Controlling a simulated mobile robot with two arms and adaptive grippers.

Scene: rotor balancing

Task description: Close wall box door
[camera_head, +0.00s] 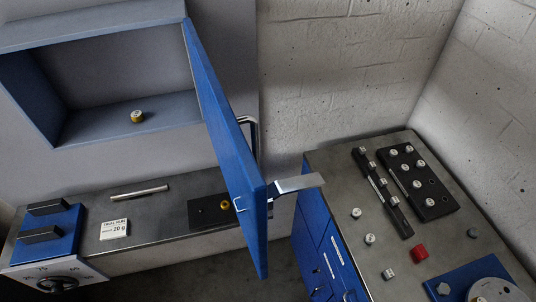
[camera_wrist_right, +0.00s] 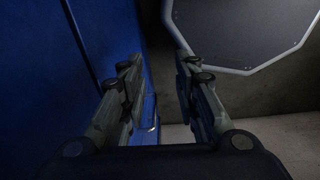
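The wall box (camera_head: 28,95) is at the upper left of the head view, its front open. Its blue door (camera_head: 228,150) stands swung well out from the right side of the box. A bar handle (camera_head: 253,135) shows on the door's right-hand face, partly hidden by the door. A flat metal piece (camera_head: 298,184) sticks out to the right near the door's lower edge. My right gripper (camera_wrist_right: 158,75) is open and empty in the right wrist view, with a blue panel (camera_wrist_right: 55,80) beside its left finger; I cannot tell which panel. My left gripper is not in view.
A small brass weight (camera_head: 137,117) sits inside the box. Below is a bench with a metal rod (camera_head: 139,192), a white card (camera_head: 114,229) and a blue device (camera_head: 50,235). At right, a blue cabinet (camera_head: 325,250) carries black weight racks (camera_head: 436,208) and a red block (camera_head: 420,252).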

